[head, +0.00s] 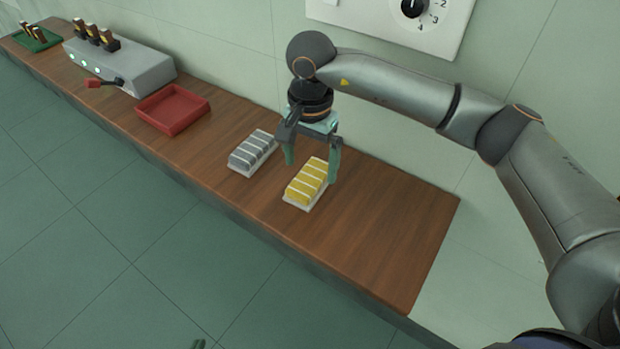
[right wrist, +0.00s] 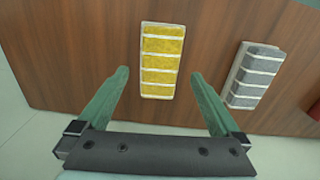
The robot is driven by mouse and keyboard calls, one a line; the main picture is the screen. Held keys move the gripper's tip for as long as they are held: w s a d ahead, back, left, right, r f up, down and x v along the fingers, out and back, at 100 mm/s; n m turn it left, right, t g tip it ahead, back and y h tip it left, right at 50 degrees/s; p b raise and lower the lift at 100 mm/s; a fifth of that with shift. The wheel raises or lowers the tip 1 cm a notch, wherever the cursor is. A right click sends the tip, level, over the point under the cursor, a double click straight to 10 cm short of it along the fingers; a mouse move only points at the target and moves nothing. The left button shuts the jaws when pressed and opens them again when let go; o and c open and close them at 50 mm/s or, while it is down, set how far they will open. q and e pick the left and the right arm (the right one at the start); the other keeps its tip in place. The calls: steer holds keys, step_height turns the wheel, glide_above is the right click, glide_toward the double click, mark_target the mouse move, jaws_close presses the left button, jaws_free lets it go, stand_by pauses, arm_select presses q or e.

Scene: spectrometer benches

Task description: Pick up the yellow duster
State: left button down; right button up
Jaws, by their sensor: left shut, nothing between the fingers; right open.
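The yellow duster (head: 304,188), a pale-backed block with white bands across its yellow face, lies on the wooden bench. In the right wrist view the yellow duster (right wrist: 161,62) lies beyond and between the fingertips. My right gripper (head: 311,172) is open and empty above the duster, pointing down; its fingers also show in the right wrist view (right wrist: 160,74). Only a small green tip of my left gripper (head: 198,344) shows at the bottom edge of the head view; it is shut and away from the bench.
A similar grey duster (head: 253,152) lies left of the yellow one; it also shows in the right wrist view (right wrist: 255,75). Further left are a red tray (head: 173,108), a grey instrument box (head: 120,68) and a green rack (head: 38,40). The bench's right end (head: 400,225) is clear.

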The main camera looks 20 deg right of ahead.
mark_target(310, 176)
steer(key=shift+f, duration=1.95)
steer(key=shift+a, duration=0.1)
steer(key=c, duration=1.3)
steer(key=shift+r, duration=0.15)
steer(key=shift+c, duration=0.2)
steer(key=shift+r, duration=0.2)
step_height(310, 176, up, 2)
steer(key=shift+r, duration=0.1)
steer(key=s+d+r+b, duration=0.2)
steer(key=s+d+r, duration=0.1)
steer(key=s+r, duration=0.7)
steer(key=s, duration=0.3)
steer(key=shift+s, duration=0.4)
steer(key=shift+d+r, duration=0.1)
